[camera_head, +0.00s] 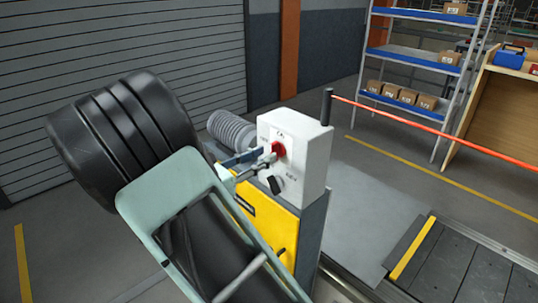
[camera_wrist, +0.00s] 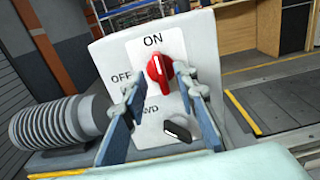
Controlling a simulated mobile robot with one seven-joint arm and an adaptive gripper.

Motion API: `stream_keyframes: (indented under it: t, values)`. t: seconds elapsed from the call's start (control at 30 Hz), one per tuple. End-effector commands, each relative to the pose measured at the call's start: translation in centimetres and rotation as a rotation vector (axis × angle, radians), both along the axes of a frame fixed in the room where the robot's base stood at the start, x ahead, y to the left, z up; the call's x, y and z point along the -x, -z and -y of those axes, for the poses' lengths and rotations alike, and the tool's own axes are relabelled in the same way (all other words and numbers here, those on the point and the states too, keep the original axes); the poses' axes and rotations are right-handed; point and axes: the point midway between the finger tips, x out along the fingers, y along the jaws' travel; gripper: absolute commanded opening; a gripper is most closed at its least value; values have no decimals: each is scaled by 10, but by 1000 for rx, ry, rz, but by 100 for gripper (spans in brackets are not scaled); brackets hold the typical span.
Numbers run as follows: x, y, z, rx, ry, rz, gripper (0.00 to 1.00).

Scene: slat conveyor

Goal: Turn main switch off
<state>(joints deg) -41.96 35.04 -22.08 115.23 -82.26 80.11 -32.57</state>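The main switch is a red rotary knob (camera_wrist: 158,68) on the front of a white control box (camera_head: 310,155). In the wrist view its white mark points up toward the ON label; OFF is printed to its left. The red knob also shows in the head view (camera_head: 278,149). A black knob (camera_wrist: 178,131) sits below it, its lettering partly hidden. My gripper (camera_wrist: 157,85) is open in front of the panel, one finger on each side of the red knob. The right finger is close to the knob; I cannot tell whether it touches.
The box stands on a yellow and grey cabinet (camera_head: 268,228). A ribbed grey cylinder (camera_wrist: 58,124) lies to its left. An orange-red barrier bar (camera_head: 430,128) runs off to the right from a black post. The slat conveyor (camera_head: 450,265) is at lower right.

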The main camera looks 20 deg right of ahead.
Motion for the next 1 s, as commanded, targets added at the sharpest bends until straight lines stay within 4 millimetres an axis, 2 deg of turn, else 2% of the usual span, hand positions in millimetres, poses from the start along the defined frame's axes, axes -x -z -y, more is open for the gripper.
stream_keyframes:
  t: [0.1, 0.2, 0.57, 0.8, 1.0]
  values:
    - [-6, 1, 17, 0, 3, 1, 27]
    - [-10, 0, 24, 1, 1, 0, 27]
    - [-11, 0, 28, 0, 0, 0, 27]
    - [-11, 0, 28, 0, 0, 0, 0]
    - [-11, 0, 28, 0, 0, -1, 0]
